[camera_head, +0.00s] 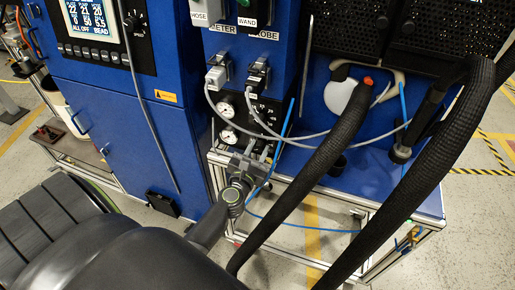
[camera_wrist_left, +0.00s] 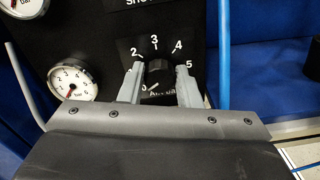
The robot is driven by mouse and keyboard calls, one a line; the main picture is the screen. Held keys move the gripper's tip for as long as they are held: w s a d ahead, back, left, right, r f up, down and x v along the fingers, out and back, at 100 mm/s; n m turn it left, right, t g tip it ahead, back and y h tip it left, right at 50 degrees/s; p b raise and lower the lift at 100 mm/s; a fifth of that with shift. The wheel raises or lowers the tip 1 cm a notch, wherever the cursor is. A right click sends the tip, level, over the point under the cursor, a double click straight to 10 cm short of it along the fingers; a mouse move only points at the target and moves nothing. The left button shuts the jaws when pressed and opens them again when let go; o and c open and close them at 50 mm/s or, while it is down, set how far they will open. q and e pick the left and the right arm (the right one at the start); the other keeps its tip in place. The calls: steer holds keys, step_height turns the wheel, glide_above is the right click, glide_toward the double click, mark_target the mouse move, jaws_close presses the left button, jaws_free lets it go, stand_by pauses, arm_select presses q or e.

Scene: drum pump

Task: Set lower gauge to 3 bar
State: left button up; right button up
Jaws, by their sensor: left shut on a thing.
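The lower gauge (camera_wrist_left: 72,81) is a round white dial left of the knob in the left wrist view. Its needle seems to point toward the low end, but I cannot read it exactly. It also shows small in the head view (camera_head: 228,136). A black knob (camera_wrist_left: 159,66) sits inside a printed scale with 2, 3, 4 and 5 visible. My left gripper (camera_wrist_left: 159,77) has one finger on each side of this knob and is shut on it. In the head view my left gripper (camera_head: 258,151) reaches the black panel from below. My right gripper is not in view.
The upper gauge (camera_head: 227,110) sits above the lower one. A blue tube (camera_wrist_left: 223,55) runs close to the right of my fingers. Grey cables (camera_head: 207,96) hang in front of the panel. Thick black hoses (camera_head: 318,170) cross the right side. A blue cabinet (camera_head: 150,140) stands left.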

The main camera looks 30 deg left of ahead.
arm_select(q)
steer(key=m+p, duration=0.2)
steer(key=m, duration=0.5)
steer(key=shift+d, duration=0.1)
steer(key=m+p, duration=0.2)
steer(key=m, duration=0.4)
steer(key=shift+f+m, duration=0.1)
steer(key=shift+m, duration=0.3)
steer(key=m+p, duration=0.3)
steer(key=m, duration=0.2)
steer(key=m+p, duration=0.2)
steer(key=m, duration=0.3)
steer(key=shift+f, duration=0.2)
steer(key=o, duration=0.9)
steer(key=shift+o, duration=0.2)
